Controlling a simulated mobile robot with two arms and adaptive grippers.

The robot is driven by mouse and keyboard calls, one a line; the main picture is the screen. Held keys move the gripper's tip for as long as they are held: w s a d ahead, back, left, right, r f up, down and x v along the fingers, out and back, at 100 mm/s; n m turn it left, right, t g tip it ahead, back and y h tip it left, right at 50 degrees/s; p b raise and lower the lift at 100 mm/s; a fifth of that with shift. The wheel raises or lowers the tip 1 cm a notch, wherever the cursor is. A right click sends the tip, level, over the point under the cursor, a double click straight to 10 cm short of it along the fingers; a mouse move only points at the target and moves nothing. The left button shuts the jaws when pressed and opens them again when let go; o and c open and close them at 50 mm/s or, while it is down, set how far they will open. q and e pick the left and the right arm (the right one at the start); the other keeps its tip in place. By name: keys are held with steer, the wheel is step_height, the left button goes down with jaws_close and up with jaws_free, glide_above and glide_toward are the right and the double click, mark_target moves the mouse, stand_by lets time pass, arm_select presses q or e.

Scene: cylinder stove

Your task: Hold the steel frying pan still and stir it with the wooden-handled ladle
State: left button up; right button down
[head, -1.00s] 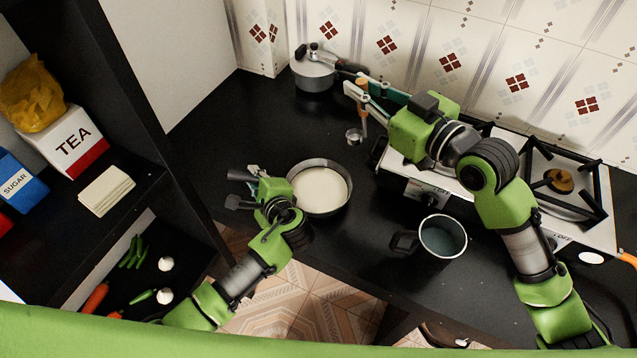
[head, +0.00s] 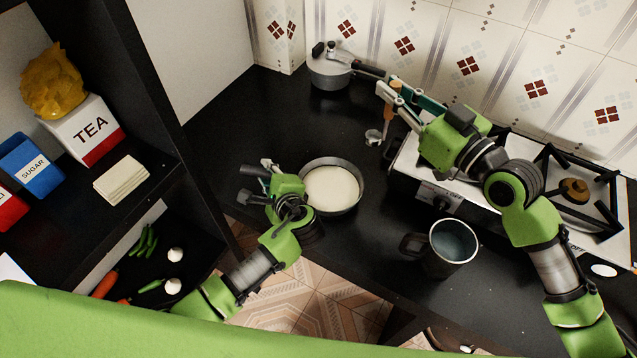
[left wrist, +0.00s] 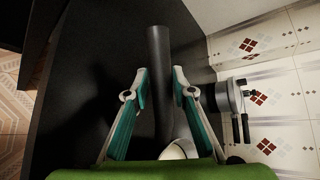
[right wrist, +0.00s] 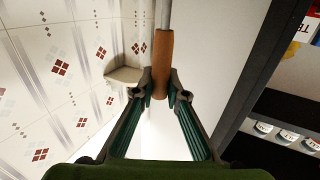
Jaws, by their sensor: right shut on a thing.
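The steel frying pan (head: 358,203) sits on the black counter with a cream-coloured surface inside. In the left wrist view its dark handle (left wrist: 159,50) runs between the fingers of my left gripper (left wrist: 160,92), which is open with gaps on both sides. In the head view my left gripper (head: 253,181) is at the left of the pan. My right gripper (right wrist: 160,92) is shut on the ladle's wooden handle (right wrist: 163,58). In the head view the ladle's metal bowl (head: 374,137) hangs low, behind and right of the pan, outside it. The ladle is nearly upright.
A lidded pot (head: 329,73) stands at the back by the wall. A dark mug-like pot (head: 452,243) stands right of the pan, near the front edge. The stove (head: 440,190) is at the right. A black shelf (head: 150,165) with packages stands at the left. Counter behind the pan is clear.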

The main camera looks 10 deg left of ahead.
arm_select(q)
steer(key=shift+o, duration=0.5)
steer(key=shift+s+d, duration=0.1)
steer(key=v, duration=1.1)
steer(key=shift+s+d+r, duration=0.2)
steer(key=shift+s+r, duration=0.05)
